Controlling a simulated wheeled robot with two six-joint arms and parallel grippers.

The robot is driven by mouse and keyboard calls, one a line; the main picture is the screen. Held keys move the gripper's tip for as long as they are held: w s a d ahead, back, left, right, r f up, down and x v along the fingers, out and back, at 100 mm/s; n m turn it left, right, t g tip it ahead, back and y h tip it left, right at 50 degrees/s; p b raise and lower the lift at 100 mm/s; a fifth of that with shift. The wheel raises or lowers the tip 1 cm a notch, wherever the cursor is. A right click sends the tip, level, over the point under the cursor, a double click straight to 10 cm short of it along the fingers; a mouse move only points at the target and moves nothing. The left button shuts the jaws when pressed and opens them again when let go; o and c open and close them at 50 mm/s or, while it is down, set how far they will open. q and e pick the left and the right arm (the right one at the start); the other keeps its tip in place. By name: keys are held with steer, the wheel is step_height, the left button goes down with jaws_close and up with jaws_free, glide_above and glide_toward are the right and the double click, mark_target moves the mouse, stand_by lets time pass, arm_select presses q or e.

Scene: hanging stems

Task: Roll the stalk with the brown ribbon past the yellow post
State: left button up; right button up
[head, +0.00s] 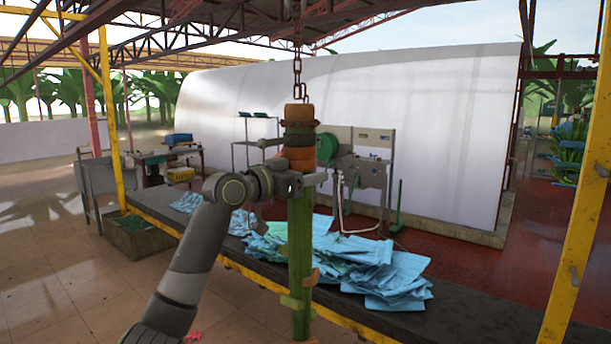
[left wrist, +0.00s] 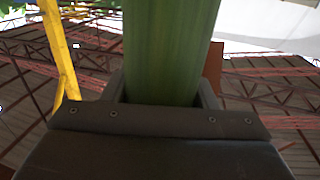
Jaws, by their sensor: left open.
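A thick green stalk (head: 300,235) hangs upright from a chain (head: 297,70) in the middle of the head view. Near its top are brown-orange bands (head: 299,113) with a dark band between them, and small stubs stick out near its lower end. My left gripper (head: 308,181) is at the stalk just below the bands. In the left wrist view the green stalk (left wrist: 168,50) stands between the open fingers; whether they touch it I cannot tell. A yellow post (head: 578,210) slants at the right edge, and another yellow post (head: 113,120) stands at the left. My right gripper is not in view.
A long dark table (head: 460,322) with a yellow edge runs behind and below the stalk, with blue sheets (head: 375,270) piled on it. A grey machine (head: 362,165) and a big white cover (head: 430,120) stand behind. Tiled floor lies open at lower left.

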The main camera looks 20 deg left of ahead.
arm_select(q)
steer(key=o, duration=0.4)
steer(key=shift+a, duration=0.1)
steer(key=b+v, duration=0.7)
steer(key=v, duration=1)
steer(key=shift+s, duration=0.15)
steer(key=shift+a+f, duration=0.1)
steer(key=shift+a, duration=0.05)
steer(key=shift+f, duration=0.1)
